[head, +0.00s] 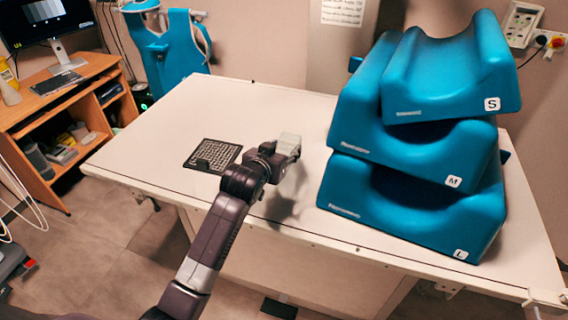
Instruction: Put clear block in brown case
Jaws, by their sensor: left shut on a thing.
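My left gripper (274,152) reaches over the pale table from the lower left. It is shut on a small clear, greyish block (289,143), which shows at its tip above the table. The fingers are small and partly hidden by the wrist. A dark, flat, square object (212,156) with a pale grid pattern lies on the table to the left of the gripper. I cannot tell whether it is the brown case; nothing else in view looks like one. My right gripper is not in view.
The pale table (150,150) is mostly bare on its left and back. Blue stacked cushions (415,140) marked S, M and L stand on its right side, close to the gripper.

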